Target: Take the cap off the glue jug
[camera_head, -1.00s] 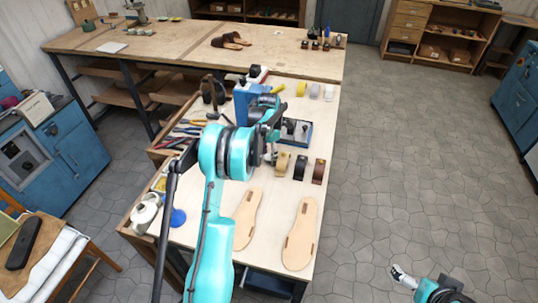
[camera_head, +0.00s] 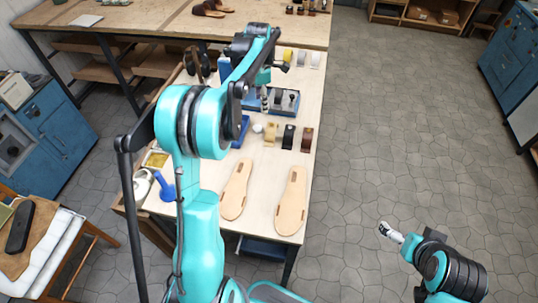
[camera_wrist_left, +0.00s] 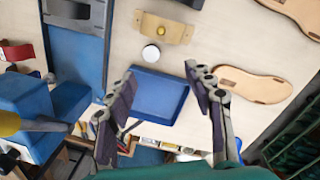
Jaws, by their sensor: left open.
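A blue block-shaped body, perhaps the glue jug, shows partly behind my left arm in the head view (camera_head: 225,69). It also shows at the left edge of the wrist view (camera_wrist_left: 28,103), with a yellow part beside it. I cannot make out its cap. My left gripper (camera_head: 265,97) is over the workbench; its fingers are spread with nothing between them in the wrist view (camera_wrist_left: 160,72). A small round white-topped thing (camera_wrist_left: 151,54) stands beyond the fingertips, by an empty blue tray (camera_wrist_left: 160,96). My right gripper (camera_head: 391,233) is over the floor; its fingers are unclear.
Two tan soles (camera_head: 236,190) (camera_head: 291,201) lie at the bench's near end. A blue funnel-like thing (camera_head: 166,188) stands at the near left. The floor at right is clear.

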